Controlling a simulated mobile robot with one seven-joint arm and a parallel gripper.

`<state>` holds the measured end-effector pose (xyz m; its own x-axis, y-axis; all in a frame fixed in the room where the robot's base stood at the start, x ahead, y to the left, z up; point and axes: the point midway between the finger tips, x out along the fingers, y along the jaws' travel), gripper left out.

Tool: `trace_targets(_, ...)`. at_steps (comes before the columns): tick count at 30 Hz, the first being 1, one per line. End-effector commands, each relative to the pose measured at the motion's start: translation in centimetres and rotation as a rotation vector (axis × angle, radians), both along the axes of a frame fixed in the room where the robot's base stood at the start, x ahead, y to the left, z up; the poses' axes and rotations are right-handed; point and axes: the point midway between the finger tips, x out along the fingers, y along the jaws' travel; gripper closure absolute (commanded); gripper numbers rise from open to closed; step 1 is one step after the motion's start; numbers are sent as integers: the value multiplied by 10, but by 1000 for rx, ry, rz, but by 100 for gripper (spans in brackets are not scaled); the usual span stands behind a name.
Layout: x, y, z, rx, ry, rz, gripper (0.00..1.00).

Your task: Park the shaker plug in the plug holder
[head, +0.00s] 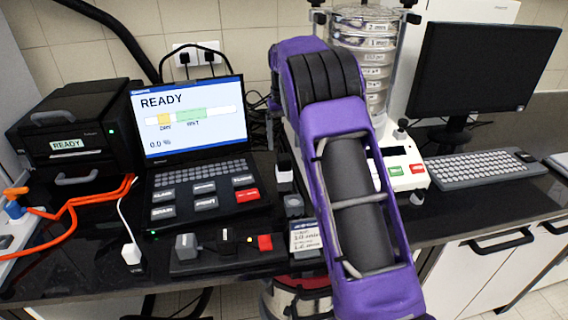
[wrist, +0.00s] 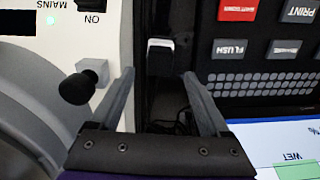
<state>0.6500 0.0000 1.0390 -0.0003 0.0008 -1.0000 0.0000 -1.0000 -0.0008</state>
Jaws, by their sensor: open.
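My gripper (wrist: 158,74) is open, its two dark fingers spread in the wrist view; my purple arm hides it in the head view. A small block with a white face and black body (wrist: 160,55) stands ahead, between the fingertips in the picture; I cannot tell its distance. It seems to be the black-and-white block (head: 284,167) right of the laptop in the head view. I cannot tell whether it is the shaker plug or the holder. Two black plugs (head: 184,58) (head: 209,56) sit in the wall socket (head: 197,50). Nothing shows held.
The laptop panel (head: 205,195) is left of the gap, the sieve shaker (head: 407,172) right. A black knob (wrist: 76,88) on the shaker is close to one finger. Dark cables (wrist: 178,124) lie between the fingers in the picture. A tray (head: 215,266) holds small parts in front.

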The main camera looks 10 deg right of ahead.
Motion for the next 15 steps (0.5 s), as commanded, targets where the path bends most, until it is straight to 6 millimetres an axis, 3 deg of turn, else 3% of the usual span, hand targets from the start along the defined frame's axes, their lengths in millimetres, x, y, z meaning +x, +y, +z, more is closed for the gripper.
trace_targets(7, 0, 0, -40, -1, 2, 0, 20)
trace_targets(15, 0, 0, -65, -1, 0, -1, 20)
